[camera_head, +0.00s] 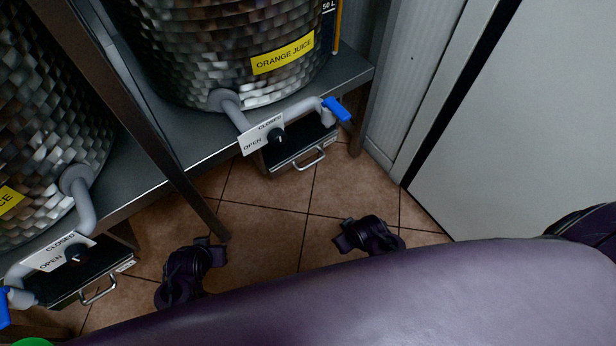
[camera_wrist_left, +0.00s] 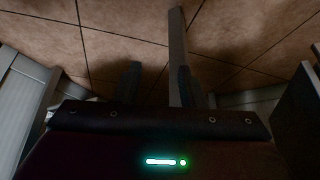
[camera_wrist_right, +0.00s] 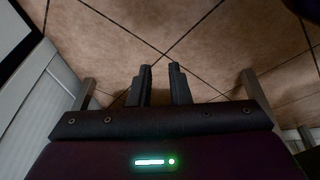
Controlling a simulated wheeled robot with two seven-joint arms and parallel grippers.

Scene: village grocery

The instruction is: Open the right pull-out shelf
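The right pull-out shelf (camera_head: 292,146) is a dark flat unit under the orange juice tank's tap, with a silver bar handle (camera_head: 309,160) on its front. It looks pushed in. A similar left shelf (camera_head: 82,284) with its own handle sits under the other tap. My left gripper (camera_head: 216,243) is low over the floor near the rack's middle leg, with its fingers (camera_wrist_left: 158,80) apart and empty. My right gripper (camera_head: 340,238) is below the right shelf's handle in the picture, clear of it. Its fingers (camera_wrist_right: 161,72) are a little apart with nothing between them.
A metal tank labelled ORANGE JUICE (camera_head: 283,54) stands on the steel rack (camera_head: 190,148). A grey tap pipe with a blue lever (camera_head: 337,109) and an OPEN/CLOSED plate (camera_head: 262,136) is above the right shelf. A white panel (camera_head: 530,120) stands at right. Tiled floor (camera_head: 350,190) between is free.

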